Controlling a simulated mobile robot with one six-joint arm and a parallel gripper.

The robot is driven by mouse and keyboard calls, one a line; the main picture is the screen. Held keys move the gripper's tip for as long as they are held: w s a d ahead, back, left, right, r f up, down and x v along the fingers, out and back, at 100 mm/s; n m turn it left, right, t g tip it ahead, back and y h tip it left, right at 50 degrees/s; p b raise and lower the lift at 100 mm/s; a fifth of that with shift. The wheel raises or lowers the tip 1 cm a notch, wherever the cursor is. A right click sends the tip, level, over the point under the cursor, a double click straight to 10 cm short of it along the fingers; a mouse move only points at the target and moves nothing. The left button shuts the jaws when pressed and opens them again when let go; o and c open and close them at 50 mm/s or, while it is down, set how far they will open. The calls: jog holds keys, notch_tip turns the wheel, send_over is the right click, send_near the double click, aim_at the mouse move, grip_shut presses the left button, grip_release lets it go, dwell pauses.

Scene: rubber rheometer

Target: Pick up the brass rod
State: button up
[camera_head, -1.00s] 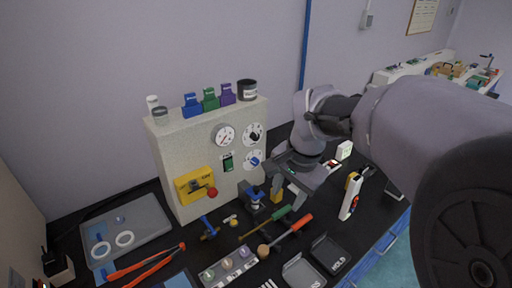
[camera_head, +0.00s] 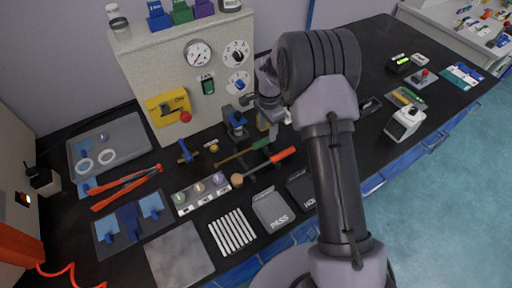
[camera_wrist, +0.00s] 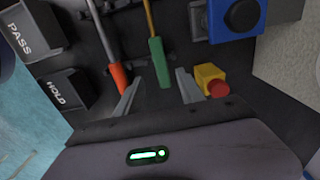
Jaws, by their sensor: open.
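The brass rod (camera_head: 233,157) has a green handle and lies on the black bench in front of the beige machine. In the wrist view its thin brass shaft (camera_wrist: 150,18) runs up from the green handle (camera_wrist: 159,62). My gripper (camera_wrist: 158,78) is open, with a finger on each side of the green handle and nothing clasped. I cannot tell how high the fingers are above the handle. In the head view my arm hides most of the gripper.
A red-handled tool (camera_head: 284,154) lies close beside the rod. A yellow block with a red button (camera_wrist: 211,80) is near the right finger. A blue device (camera_head: 235,122) stands behind. PASS (camera_head: 272,209) and HOLD (camera_wrist: 64,92) trays lie in front.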

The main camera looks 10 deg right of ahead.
aim_at(267, 139)
jog(key=f+b, duration=0.1)
jog(key=f, duration=0.4)
jog(key=shift+w+b, duration=0.2)
jog(key=shift+b, duration=0.2)
jog(key=shift+r, duration=0.15)
grip_shut()
